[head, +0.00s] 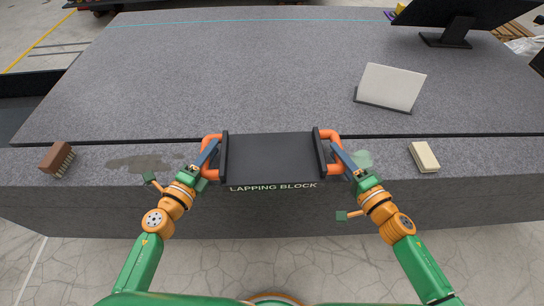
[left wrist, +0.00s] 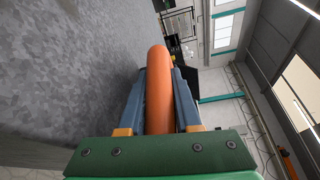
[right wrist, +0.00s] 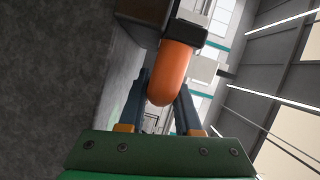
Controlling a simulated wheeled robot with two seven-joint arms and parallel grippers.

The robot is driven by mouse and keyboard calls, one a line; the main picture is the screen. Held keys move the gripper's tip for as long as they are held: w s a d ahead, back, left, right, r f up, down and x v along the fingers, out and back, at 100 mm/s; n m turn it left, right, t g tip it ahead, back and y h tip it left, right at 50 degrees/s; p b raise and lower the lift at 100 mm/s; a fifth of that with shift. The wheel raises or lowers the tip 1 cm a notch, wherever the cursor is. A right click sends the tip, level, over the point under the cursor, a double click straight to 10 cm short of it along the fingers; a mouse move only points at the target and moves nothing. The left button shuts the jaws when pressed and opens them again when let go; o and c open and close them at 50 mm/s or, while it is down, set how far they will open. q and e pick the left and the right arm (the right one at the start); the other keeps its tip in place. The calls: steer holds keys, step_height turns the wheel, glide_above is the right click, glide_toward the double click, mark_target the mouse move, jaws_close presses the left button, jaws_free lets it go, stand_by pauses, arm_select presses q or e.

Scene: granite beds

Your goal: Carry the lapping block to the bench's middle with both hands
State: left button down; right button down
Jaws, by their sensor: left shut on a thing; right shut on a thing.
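The lapping block (head: 272,158) is a dark slab with raised black side bars and its name on the front face. It is near the front edge of the granite bench (head: 220,70), across the line of the dark gap. I cannot tell whether it rests on the bench or is just above it. My left gripper (head: 211,149) is shut on its left orange handle, which also shows between the fingers in the left wrist view (left wrist: 158,90). My right gripper (head: 336,149) is shut on the right orange handle, seen in the right wrist view (right wrist: 170,75).
A brown brush (head: 57,160) lies at the front left, with a wet stain (head: 138,163) beside it. A cream-topped block (head: 424,157) lies at the front right. A white panel on a dark base (head: 390,87) and a monitor (head: 462,15) stand further back right. The bench's middle is clear.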

stand_by(0.8)
